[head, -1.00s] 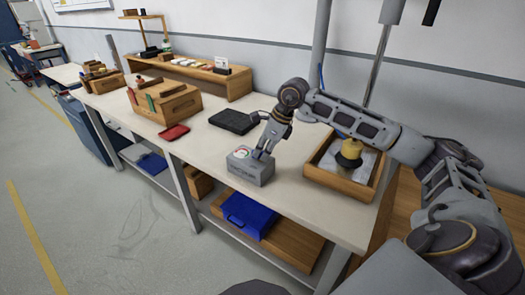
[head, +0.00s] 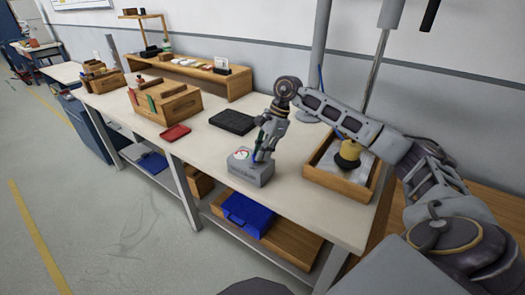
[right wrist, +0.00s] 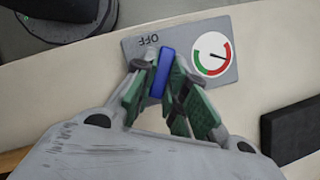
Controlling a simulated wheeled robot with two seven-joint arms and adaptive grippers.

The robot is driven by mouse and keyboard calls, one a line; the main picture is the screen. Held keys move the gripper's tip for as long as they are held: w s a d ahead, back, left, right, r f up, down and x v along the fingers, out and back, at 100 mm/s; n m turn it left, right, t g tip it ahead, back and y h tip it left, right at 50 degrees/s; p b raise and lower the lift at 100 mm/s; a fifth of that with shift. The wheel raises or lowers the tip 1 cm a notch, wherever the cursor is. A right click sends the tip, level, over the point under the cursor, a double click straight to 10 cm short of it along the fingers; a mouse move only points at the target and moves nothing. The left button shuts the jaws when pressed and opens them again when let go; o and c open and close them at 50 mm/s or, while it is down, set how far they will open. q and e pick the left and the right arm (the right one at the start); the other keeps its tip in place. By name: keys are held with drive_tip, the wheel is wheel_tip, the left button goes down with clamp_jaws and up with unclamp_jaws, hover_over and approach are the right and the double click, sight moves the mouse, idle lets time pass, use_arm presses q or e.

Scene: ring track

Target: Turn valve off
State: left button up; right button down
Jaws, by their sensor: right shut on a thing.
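The valve is a small grey box (head: 249,170) on the workbench near its front edge. Its top carries a round red, green and white dial (head: 241,153) with a black needle. In the right wrist view the box has an OFF label (right wrist: 149,41), the dial (right wrist: 212,57) and a blue handle (right wrist: 162,72) beside it. My right gripper (head: 262,156) reaches down onto the box. In the right wrist view its green-padded fingers are shut on the blue handle, one on each side. My left gripper is not in view.
A wooden tray (head: 325,185) with a yellow and black object (head: 348,154) stands right of the box. A black pad (head: 233,121), a red tray (head: 175,132) and a wooden box (head: 172,106) lie behind and left. Bench surface left of the valve is clear.

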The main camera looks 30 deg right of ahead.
drive_tip(key=n+g, duration=0.2)
drive_tip(key=n, duration=0.3)
drive_tip(key=shift+w+n, duration=0.15)
drive_tip(key=shift+n, duration=0.25)
idle(0.4)
drive_tip(key=c, duration=1.4)
unclamp_jaws()
drive_tip(key=shift+c, duration=0.2)
drive_tip(key=v, duration=1.2)
drive_tip(key=shift+w, duration=0.25)
drive_tip(key=shift+a, duration=0.15)
